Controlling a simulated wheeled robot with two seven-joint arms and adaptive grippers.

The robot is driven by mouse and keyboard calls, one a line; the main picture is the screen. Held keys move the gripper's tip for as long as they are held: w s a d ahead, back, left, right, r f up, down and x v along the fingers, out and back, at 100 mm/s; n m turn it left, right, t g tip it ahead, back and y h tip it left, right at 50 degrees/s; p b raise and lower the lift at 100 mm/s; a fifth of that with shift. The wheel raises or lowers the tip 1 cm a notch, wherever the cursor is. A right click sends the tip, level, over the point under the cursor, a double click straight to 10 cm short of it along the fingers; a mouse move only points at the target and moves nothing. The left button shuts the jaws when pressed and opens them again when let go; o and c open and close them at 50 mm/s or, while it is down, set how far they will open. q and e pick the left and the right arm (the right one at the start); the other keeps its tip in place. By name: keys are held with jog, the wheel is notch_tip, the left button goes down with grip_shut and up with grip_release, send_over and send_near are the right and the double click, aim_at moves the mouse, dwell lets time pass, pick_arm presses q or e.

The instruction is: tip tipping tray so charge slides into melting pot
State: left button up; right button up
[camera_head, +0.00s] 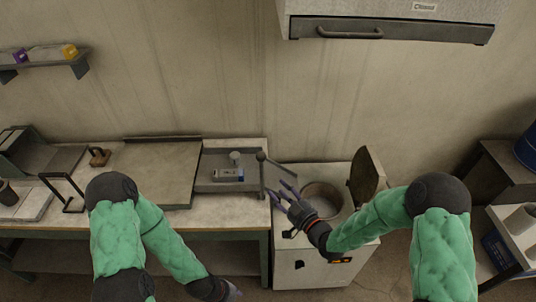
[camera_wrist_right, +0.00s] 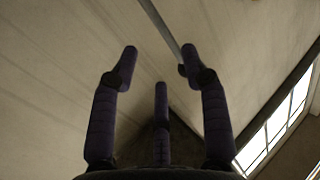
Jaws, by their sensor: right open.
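The grey tipping tray (camera_head: 207,183) lies on the bench beside the pot, seemingly level. A blue and white block (camera_head: 228,175) and a small grey rounded piece (camera_head: 235,157) are in it; I take these for the charge. A dark ball joint (camera_head: 262,156) with thin rods stands at the tray's right end. The round melting pot (camera_head: 341,205) sits in a pale cabinet, its lid (camera_head: 363,177) raised. My right gripper (camera_head: 282,190) is open between tray and pot. In the right wrist view a rod (camera_wrist_right: 160,25) passes behind its fingers (camera_wrist_right: 160,75). My left gripper (camera_head: 230,291) is low, mostly hidden.
A hood (camera_head: 390,27) marked "Closed" hangs above the pot. A flat plate (camera_head: 150,173), a black wire stand (camera_head: 63,190) and a small brown tool (camera_head: 98,157) are on the bench at left. A wall shelf (camera_head: 45,62) is at upper left. Shelving stands at right.

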jog(key=r+x, duration=0.1)
jog(key=x, duration=0.9)
jog(key=shift+w+a+r, duration=0.2)
jog(key=shift+w, duration=0.15)
grip_shut()
